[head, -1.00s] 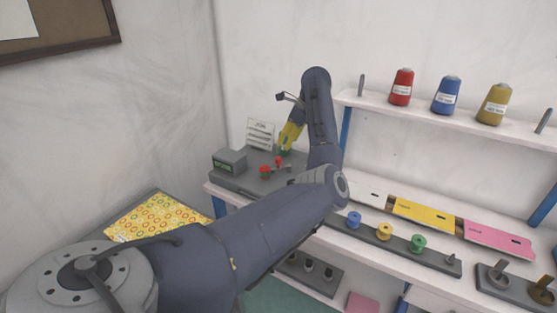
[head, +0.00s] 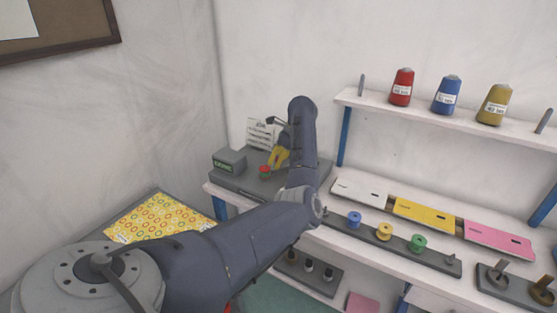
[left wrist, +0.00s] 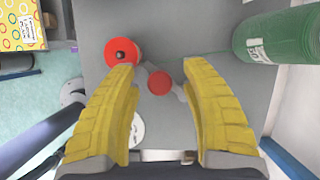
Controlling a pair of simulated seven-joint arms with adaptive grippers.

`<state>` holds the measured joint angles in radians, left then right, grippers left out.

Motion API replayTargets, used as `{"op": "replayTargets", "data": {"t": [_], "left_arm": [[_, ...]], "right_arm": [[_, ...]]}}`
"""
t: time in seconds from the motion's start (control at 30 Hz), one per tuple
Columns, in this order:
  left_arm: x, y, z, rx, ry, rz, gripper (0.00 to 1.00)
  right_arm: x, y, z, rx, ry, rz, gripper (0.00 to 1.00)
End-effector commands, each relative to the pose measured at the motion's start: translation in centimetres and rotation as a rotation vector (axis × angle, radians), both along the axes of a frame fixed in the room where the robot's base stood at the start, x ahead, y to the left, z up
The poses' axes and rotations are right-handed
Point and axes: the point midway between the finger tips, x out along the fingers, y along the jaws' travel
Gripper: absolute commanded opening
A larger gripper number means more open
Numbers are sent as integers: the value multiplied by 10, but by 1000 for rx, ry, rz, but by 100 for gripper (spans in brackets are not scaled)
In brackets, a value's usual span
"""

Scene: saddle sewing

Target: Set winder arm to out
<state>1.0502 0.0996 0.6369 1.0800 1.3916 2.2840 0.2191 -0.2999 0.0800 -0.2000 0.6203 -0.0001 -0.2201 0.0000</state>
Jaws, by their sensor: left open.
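The winder unit (head: 235,182) is a grey plate on the table's left end. In the left wrist view, a red disc (left wrist: 122,51) with a dark centre sits at its left, and a red round knob (left wrist: 159,83) sits on a grey lever, the winder arm (left wrist: 150,68). My left gripper (left wrist: 163,72) is open, its yellow fingers on either side of the red knob, with gaps visible. In the head view my left gripper (head: 276,160) is above the plate near the red disc (head: 265,171); my arm partly hides the unit. My right gripper is not in view.
A small box with a green display (head: 229,161) and a white card (head: 261,134) stand on the plate. Bobbins (head: 384,231) and coloured panels (head: 423,212) lie to the right, below a thread shelf (head: 425,117).

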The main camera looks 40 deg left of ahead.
Motion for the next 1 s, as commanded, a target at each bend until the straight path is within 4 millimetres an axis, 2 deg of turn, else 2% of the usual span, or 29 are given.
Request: {"op": "replayTargets", "data": {"t": [0.17, 0.5, 0.6, 1.0], "left_arm": [[0, 0, 0, 0, 0, 0, 48], [0, 0, 0, 0, 0, 0, 9], [0, 0, 0, 0, 0, 0, 0], [1, -1, 1, 2, 0, 3, 0]], "right_arm": [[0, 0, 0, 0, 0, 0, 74], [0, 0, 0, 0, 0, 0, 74], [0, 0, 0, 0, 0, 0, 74], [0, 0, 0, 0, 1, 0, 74]]}}
